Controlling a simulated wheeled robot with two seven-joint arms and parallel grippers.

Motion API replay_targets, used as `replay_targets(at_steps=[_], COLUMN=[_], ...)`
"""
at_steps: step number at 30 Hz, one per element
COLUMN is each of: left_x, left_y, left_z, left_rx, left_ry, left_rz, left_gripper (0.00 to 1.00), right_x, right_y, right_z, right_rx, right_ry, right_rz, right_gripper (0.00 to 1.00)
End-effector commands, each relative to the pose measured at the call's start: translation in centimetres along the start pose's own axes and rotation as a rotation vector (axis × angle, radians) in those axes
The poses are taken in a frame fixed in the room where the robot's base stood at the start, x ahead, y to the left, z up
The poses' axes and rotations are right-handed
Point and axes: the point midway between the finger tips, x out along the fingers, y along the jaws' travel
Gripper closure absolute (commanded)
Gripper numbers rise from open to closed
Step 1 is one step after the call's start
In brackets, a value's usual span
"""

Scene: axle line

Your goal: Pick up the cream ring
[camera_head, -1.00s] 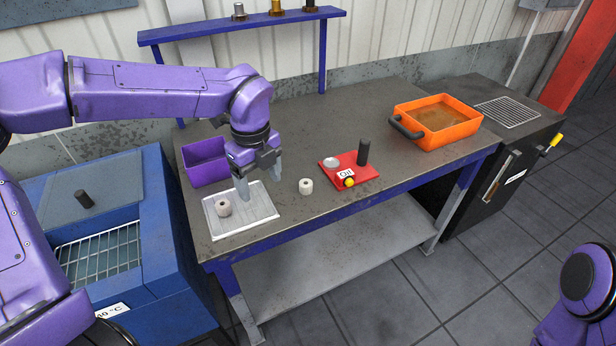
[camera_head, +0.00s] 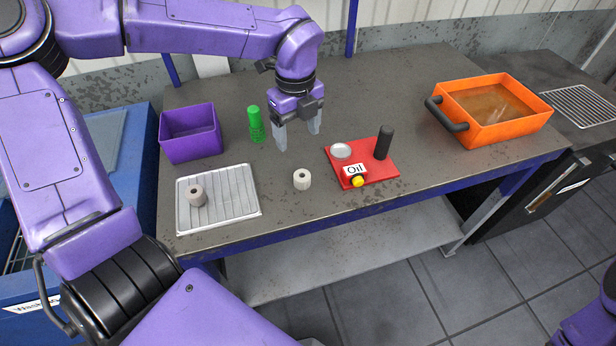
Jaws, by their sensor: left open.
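A cream ring (camera_head: 302,179), a short pale cylinder with a hole in its top, stands on the table between the tray and the red board. My left gripper (camera_head: 298,138) is open and empty above the table, behind the ring and apart from it, with its fingers pointing down. A second ring (camera_head: 197,195), more pinkish grey, stands on the ribbed metal tray (camera_head: 236,202) to the left. Of my right arm only a purple part shows at the lower right; its gripper is out of view.
An orange tub (camera_head: 489,112) is farther right. The table's front edge is near.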

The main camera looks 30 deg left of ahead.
Motion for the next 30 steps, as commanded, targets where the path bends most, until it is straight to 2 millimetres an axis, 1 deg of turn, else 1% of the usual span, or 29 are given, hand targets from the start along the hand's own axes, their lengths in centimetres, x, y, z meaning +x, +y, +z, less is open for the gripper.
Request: replay_targets(at_steps=[1, 6, 8, 15, 17, 20, 23, 25, 27, 30], left_x=[1.6, 3.4, 3.8, 7.7, 8.3, 9.5, 11.3, 12.6, 13.4, 13.8], left_y=[0.0, 0.0, 0.0, -0.1, -0.1, -0.3, -0.6, -0.6, -0.6, -0.7], left_z=[0.0, 0.0, -0.1, -0.2, -0.2, -0.4, -0.8, -0.8, -0.8, -0.7], left_rx=[0.000, 0.001, 0.001, 0.004, 0.003, 0.005, 0.007, 0.005, 0.003, 0.004], left_ry=[0.000, 0.000, 0.001, 0.001, 0.001, 0.001, 0.001, 0.000, 0.001, 0.001], left_rz=[0.000, 0.000, 0.003, 0.005, 0.004, 0.006, 0.007, 0.006, 0.004, 0.001], left_gripper=[0.25, 0.25, 0.25, 0.25, 0.25, 0.25, 0.25, 0.25, 0.25, 0.25], right_x=[1.4, 3.1, 3.0, 2.1, 2.0, 1.4, 0.6, 0.6, 0.5, 0.6], right_y=[-0.1, -0.3, -0.3, -0.2, -0.2, -0.1, -0.1, -0.1, -0.1, -0.1], right_z=[0.6, 1.3, 1.2, 0.9, 0.8, 0.6, 0.2, 0.2, 0.2, 0.2], right_rx=[0.000, 0.000, 0.000, 0.000, 0.000, 0.000, 0.000, 0.000, 0.000, 0.000], right_ry=[0.000, 0.000, 0.000, 0.000, 0.000, 0.000, 0.000, 0.000, 0.000, 0.000], right_rz=[0.000, 0.000, 0.000, 0.000, 0.000, 0.000, 0.000, 0.000, 0.000, 0.000], right_gripper=[0.29, 0.29, 0.29, 0.29, 0.29, 0.29, 0.29, 0.29, 0.29, 0.29])
